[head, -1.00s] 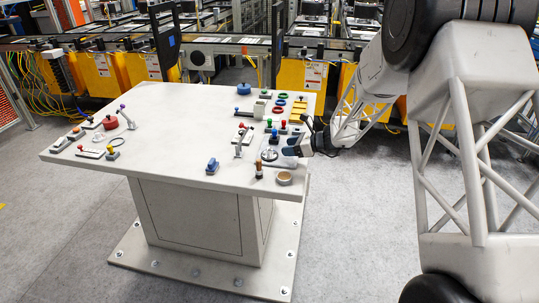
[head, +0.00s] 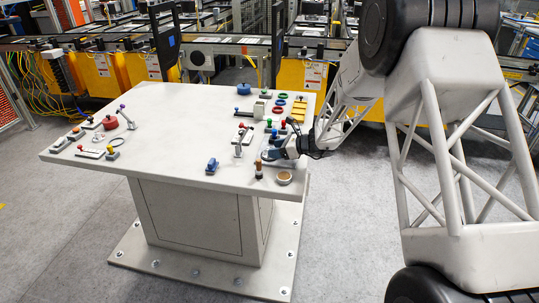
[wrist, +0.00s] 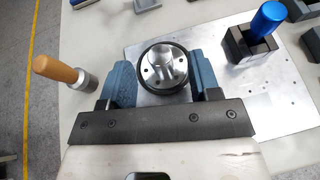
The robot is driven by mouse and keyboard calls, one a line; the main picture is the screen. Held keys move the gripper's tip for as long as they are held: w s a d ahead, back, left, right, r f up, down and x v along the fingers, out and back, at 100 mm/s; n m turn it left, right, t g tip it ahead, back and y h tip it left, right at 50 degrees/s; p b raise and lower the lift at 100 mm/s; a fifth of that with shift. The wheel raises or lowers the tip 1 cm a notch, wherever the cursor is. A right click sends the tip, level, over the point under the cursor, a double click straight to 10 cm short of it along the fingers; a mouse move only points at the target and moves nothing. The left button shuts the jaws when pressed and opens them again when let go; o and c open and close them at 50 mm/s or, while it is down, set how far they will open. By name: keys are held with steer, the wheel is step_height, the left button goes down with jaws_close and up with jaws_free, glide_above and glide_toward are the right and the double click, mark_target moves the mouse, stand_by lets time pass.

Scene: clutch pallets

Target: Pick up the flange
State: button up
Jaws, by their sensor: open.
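The flange (wrist: 164,68) is a round silver metal part with bolt holes and a raised hub, with a dark ring around its edge. It sits on a flat metal plate (wrist: 145,48) in the wrist view. My gripper (wrist: 162,72) is open, with one blue-grey finger on each side of the flange. I cannot tell whether either finger touches it. In the head view my gripper (head: 270,155) is low over the right part of the table and hides the flange.
A wooden-handled tool (wrist: 58,70) stands close to the left finger. A blue-handled block (wrist: 262,30) is to the right on the plate. A tan ring (head: 284,177) lies near the table's (head: 150,160) right edge. The table's front middle is mostly clear.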

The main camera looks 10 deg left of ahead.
steer(key=shift+x, duration=0.75)
jaws_close()
